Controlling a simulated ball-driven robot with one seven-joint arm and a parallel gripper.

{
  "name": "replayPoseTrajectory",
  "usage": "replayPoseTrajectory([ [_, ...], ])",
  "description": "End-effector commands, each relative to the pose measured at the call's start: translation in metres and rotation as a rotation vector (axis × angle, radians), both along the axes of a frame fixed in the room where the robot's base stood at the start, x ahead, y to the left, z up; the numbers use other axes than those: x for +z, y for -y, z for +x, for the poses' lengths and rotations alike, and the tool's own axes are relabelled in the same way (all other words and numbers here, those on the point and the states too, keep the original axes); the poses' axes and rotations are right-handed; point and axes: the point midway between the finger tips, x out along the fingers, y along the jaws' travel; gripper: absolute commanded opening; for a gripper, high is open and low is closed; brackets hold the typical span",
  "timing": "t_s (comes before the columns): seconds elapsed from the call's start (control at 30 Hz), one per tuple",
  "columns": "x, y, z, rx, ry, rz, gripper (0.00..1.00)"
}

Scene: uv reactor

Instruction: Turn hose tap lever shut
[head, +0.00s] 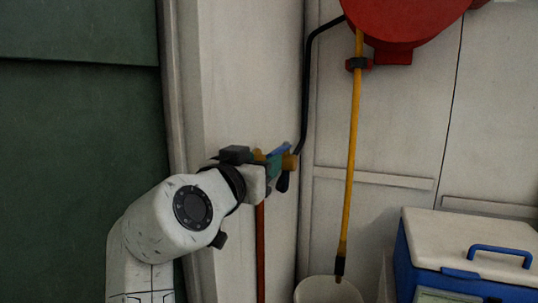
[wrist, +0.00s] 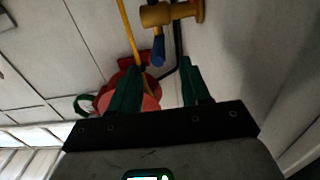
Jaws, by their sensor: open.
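The brass hose tap (wrist: 172,14) is at the top of the wrist view, and its blue lever (wrist: 158,48) sticks down from it in that picture. In the head view the tap (head: 290,161) is on the pale wall post, partly hidden by my gripper, with the blue lever (head: 282,148) beside it. My gripper (wrist: 160,70) is open, with two dark green fingers apart. The lever's tip is near the gap between the fingertips; I cannot tell whether they touch. In the head view my gripper (head: 277,166) is right at the tap.
A red hose reel (head: 400,22) hangs at the upper right. A black hose (head: 306,80) runs from it toward the tap. A yellow hose (head: 350,165) hangs into a white bucket (head: 325,290). A blue and white cooler (head: 465,250) stands lower right. A copper-coloured pipe (head: 260,250) runs below the tap.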

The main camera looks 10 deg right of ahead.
Motion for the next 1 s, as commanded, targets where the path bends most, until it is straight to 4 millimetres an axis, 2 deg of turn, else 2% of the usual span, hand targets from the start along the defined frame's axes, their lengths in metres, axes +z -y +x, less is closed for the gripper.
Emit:
replayPoseTrajectory([
  [0.1,0.0,-0.009,-0.015,0.001,0.0,0.0,0.47],
  [0.23,0.0,-0.014,-0.025,0.0,0.0,-0.001,0.47],
  [0.67,-0.001,-0.015,-0.028,-0.001,-0.002,0.0,0.47],
  [0.77,-0.022,0.002,-0.025,-0.014,-0.034,-0.007,0.47],
  [0.83,-0.049,0.023,-0.023,-0.026,-0.077,-0.014,0.47],
  [0.97,-0.116,0.077,-0.024,-0.046,-0.2,-0.026,0.47],
  [1.0,-0.138,0.094,-0.027,-0.048,-0.243,-0.027,0.47],
])
